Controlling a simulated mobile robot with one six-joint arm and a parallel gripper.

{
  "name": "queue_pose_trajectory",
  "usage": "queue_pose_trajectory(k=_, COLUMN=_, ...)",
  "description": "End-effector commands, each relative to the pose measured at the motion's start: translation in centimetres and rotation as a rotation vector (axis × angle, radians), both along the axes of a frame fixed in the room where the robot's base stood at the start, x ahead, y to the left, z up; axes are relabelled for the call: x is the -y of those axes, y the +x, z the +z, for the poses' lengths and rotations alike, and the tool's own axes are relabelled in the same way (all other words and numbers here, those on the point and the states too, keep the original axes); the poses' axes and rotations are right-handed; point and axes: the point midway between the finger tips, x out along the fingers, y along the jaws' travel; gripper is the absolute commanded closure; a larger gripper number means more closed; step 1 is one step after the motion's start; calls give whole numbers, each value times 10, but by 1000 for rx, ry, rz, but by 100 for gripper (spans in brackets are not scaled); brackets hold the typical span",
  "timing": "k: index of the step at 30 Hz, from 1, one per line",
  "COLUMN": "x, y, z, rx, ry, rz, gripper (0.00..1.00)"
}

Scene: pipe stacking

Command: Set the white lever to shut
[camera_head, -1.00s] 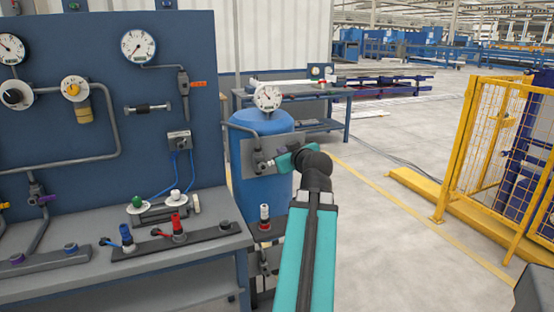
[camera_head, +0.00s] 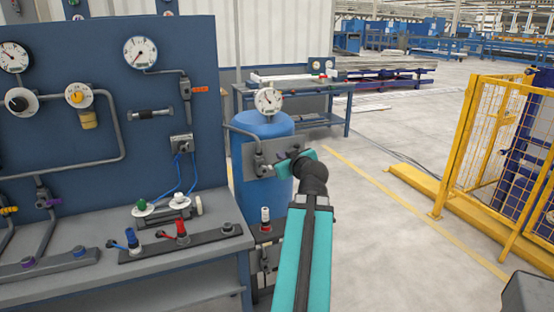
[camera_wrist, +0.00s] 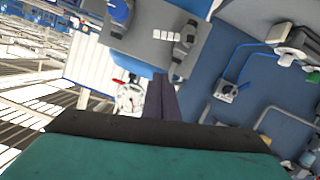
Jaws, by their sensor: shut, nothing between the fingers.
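A small fitting with a white body and a dark red band (camera_head: 265,214) stands on a low dark stand in front of the blue tank (camera_head: 265,128). I cannot make out a white lever on it. A small metal valve fitting (camera_head: 262,166) sits on the grey plate on the tank. My gripper's dark fingers are together and empty in the wrist view (camera_wrist: 166,82). In the head view my teal wrist is just right of the grey plate, and the fingertips are too small to tell apart. I cannot tell whether they touch anything.
A blue panel (camera_head: 75,150) with gauges and pipes stands at left over a grey bench (camera_head: 110,275). Blue-topped (camera_head: 132,239) and red-topped (camera_head: 181,230) fittings stand on it. A yellow fence (camera_head: 497,150) is at right. The floor between is free.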

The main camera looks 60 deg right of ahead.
Motion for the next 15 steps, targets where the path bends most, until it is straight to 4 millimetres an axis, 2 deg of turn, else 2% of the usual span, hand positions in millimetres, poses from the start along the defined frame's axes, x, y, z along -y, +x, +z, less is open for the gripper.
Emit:
queue_pose_trajectory(k=10, x=3, y=4, z=1, rx=-2, ry=3, rz=-3, gripper=100)
queue_pose_trajectory(k=15, x=13, y=14, z=-2, rx=-2, ry=2, rz=-3, gripper=100)
